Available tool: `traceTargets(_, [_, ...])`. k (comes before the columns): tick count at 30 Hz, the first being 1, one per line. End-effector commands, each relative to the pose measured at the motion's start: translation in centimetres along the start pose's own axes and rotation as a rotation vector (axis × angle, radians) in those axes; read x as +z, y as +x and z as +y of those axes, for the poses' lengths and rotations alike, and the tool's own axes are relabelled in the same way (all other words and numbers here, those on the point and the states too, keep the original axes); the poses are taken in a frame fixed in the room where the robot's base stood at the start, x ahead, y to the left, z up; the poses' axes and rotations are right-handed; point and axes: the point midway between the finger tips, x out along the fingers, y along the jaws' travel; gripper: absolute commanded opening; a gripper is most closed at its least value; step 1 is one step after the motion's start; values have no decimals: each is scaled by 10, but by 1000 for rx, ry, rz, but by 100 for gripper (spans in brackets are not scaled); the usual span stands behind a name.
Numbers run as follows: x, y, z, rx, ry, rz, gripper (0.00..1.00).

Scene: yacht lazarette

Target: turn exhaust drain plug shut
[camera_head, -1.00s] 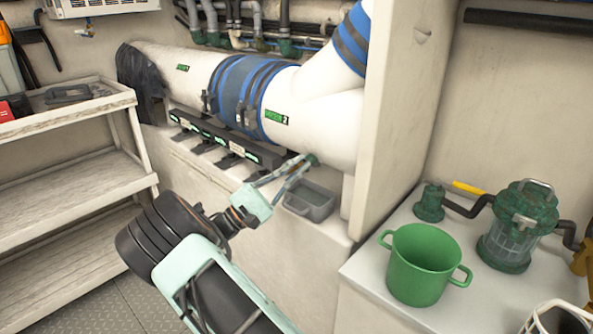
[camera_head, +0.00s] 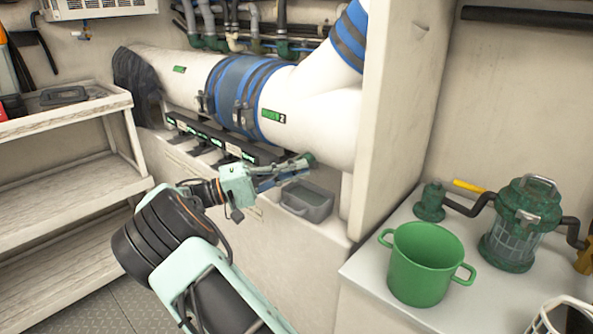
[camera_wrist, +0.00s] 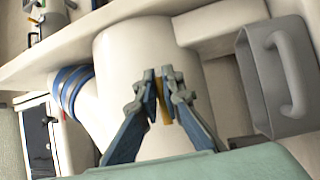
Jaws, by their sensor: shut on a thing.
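The white exhaust pipe (camera_head: 310,120) runs across the back, with blue banded sleeves. In the wrist view my two blue-grey fingers (camera_wrist: 161,80) close together in front of the pipe (camera_wrist: 135,50). A narrow brass-coloured strip shows between them; the rest of the plug is hidden by the fingers.
A grey bin (camera_head: 307,203) sits just below the gripper; it also shows in the wrist view (camera_wrist: 275,80). A white partition (camera_head: 400,110) stands close on the right. A green pot (camera_head: 425,265) and a green strainer (camera_head: 515,225) stand on the right counter. Shelves (camera_head: 75,190) are at left.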

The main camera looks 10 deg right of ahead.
Motion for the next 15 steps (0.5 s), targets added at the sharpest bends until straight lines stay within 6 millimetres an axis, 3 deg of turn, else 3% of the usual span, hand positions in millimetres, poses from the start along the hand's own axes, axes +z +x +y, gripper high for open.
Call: traceTargets(15, [0, 0, -1, -22, 30, -8, 0])
